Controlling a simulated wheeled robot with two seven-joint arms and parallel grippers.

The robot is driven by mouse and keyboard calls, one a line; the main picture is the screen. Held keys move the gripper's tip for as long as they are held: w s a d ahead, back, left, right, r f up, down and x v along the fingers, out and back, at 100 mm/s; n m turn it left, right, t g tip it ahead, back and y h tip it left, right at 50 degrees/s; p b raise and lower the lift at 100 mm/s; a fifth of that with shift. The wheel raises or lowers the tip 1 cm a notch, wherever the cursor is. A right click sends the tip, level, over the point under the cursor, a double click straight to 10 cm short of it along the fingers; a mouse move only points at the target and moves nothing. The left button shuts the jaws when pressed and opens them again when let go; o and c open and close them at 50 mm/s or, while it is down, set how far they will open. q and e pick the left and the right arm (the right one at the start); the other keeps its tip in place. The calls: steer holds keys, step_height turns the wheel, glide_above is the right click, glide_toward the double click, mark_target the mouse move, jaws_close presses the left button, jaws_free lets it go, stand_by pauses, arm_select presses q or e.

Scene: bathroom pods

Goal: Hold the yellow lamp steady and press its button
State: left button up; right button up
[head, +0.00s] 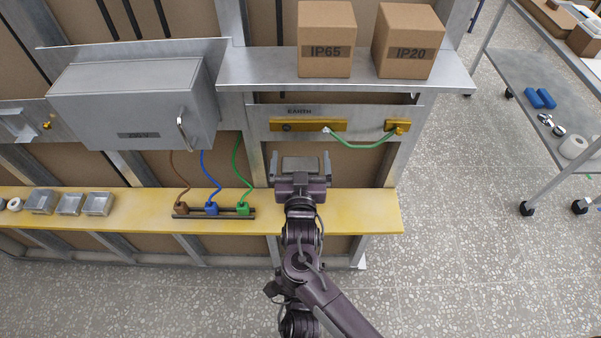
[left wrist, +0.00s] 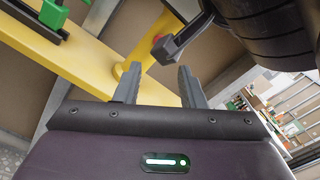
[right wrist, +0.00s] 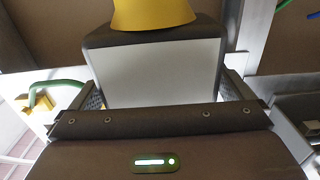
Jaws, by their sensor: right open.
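The lamp's flat head, a dark frame with a pale panel (right wrist: 155,72), fills the middle of the right wrist view, with its yellow part (right wrist: 155,14) at the top edge. In the head view the grey panel (head: 300,163) sits between the fingers of my right gripper (head: 300,172), which is open around it; I cannot tell if the fingers touch. In the left wrist view a yellow upright part (left wrist: 128,72) stands at the shelf edge, with a small red spot (left wrist: 157,38) near it, likely the button. My left gripper (left wrist: 168,82) is open and empty, pointing toward it.
The yellow shelf (head: 345,212) runs along the wall frame. A grey cabinet (head: 135,100) hangs to the left, above brown, blue and green connectors (head: 212,209). Two cardboard boxes (head: 326,40) stand on the upper metal shelf. A cart (head: 540,120) stands right. Floor at lower right is clear.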

steer(key=shift+w, duration=0.55)
arm_select(q)
steer(key=shift+c, duration=0.2)
arm_select(e)
steer(key=c, duration=1.1)
arm_select(q)
jaws_close()
stand_by(2.4)
